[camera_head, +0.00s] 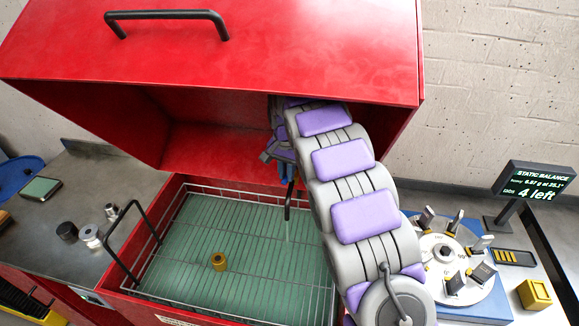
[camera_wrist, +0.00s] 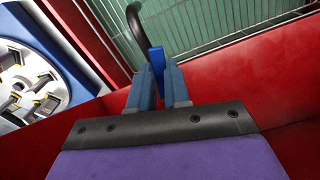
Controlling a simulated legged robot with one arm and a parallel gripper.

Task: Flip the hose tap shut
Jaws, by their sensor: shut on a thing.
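The tap shows in the wrist view as a bright blue lever (camera_wrist: 156,58) beside a black curved spout (camera_wrist: 135,22). My gripper (camera_wrist: 158,72) has its two blue fingers shut on the blue lever. In the head view my gripper (camera_head: 285,172) is inside the red cabinet, under the raised lid and mostly hidden by my arm. The black spout (camera_head: 288,203) hangs below it over the tray. The lever cannot be made out clearly in the head view, and whether the tap is open or shut is unclear.
The red lid (camera_head: 250,50) stands open above my arm. Below is a wire basket (camera_head: 150,270) with a brass cylinder (camera_head: 219,261) in it. A round balancing fixture (camera_head: 446,253) and a display reading "4 left" (camera_head: 535,184) stand at right.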

